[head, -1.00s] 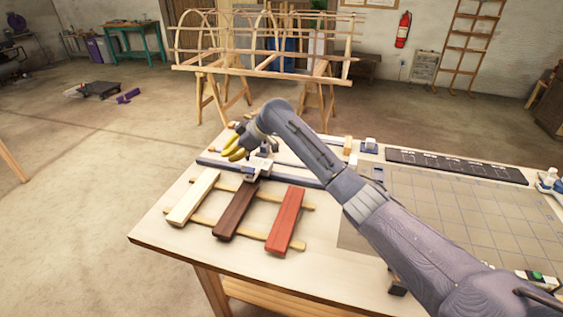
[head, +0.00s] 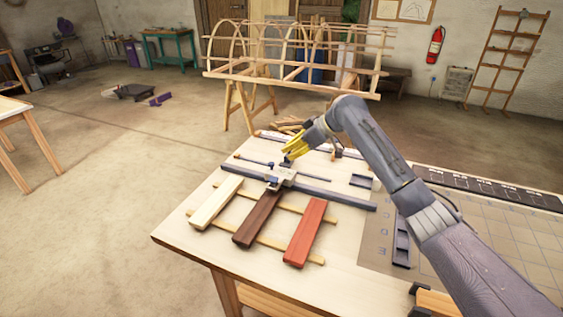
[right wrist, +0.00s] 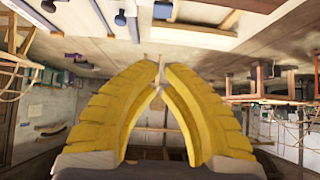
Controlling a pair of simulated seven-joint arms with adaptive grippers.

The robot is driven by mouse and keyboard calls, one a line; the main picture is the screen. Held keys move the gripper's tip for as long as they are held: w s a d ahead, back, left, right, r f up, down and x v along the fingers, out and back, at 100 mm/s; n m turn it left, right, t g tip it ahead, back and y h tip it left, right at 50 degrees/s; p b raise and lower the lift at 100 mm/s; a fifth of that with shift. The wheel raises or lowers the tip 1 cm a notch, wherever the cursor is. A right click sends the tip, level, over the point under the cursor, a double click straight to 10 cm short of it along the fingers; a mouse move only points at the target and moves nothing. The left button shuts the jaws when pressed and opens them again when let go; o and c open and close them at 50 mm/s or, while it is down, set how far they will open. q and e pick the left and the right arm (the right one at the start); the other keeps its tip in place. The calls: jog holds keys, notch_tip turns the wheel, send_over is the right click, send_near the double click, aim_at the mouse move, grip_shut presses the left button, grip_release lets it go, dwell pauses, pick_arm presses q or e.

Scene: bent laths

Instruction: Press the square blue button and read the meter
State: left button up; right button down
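A small pale meter-like device (head: 281,177) sits on a dark rail at the top end of the dark brown lath (head: 257,218). A small blue patch (head: 272,181) shows on it; whether this is the square button is too small to tell, and no reading is legible. My right gripper (head: 287,158) has yellow fingers and is just above and beyond the device, seemingly apart from it. In the right wrist view its curved fingers (right wrist: 160,68) come together at the tips with nothing between them. My left gripper is not in view.
A cream lath (head: 216,203) and a red lath (head: 305,232) lie beside the brown one across two thin strips. A dark slotted holder (head: 401,241) and a gridded mat (head: 490,235) are at the right. The table's front left is clear.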

send_over(272, 179)
notch_tip(272, 179, down, 7)
jog(key=shift+w+a+r, duration=0.1)
jog(key=shift+w, duration=0.05)
notch_tip(272, 179, down, 2)
jog(key=shift+f, duration=0.9)
jog(key=shift+f, duration=0.95)
jog(key=r, duration=0.4)
jog(key=shift+d+r, duration=0.2)
jog(key=shift+r, duration=0.1)
jog(key=v, duration=0.9)
jog(key=shift+d+r, duration=0.2)
jog(key=shift+d, duration=0.05)
